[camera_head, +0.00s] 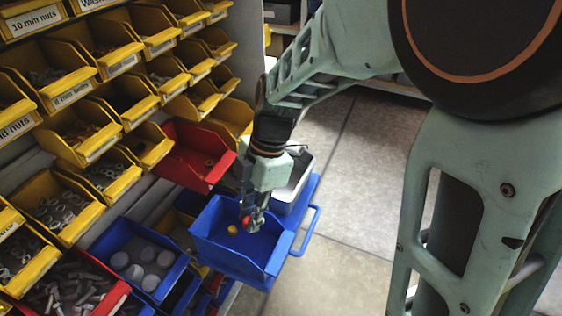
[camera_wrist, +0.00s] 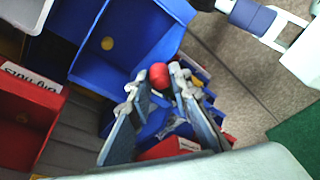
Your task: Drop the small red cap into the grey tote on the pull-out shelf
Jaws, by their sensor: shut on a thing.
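My gripper (camera_head: 252,220) points down and is shut on a small red cap (camera_head: 246,221). In the wrist view the red cap (camera_wrist: 159,75) sits between the fingertips of my gripper (camera_wrist: 158,82). In the head view the gripper and cap appear over a blue bin (camera_head: 213,245) that has a small yellow cap (camera_head: 232,229) on its floor. A grey tote (camera_head: 298,180) stands just behind and right of the gripper, on the blue pull-out shelf (camera_head: 303,213); my wrist hides part of it.
Yellow bins (camera_head: 85,135) of hardware fill the rack at the left. A red bin (camera_head: 195,152) is left of my wrist, and another blue bin (camera_head: 135,262) holds pale discs. The tiled floor (camera_head: 345,215) to the right is clear up to my own body.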

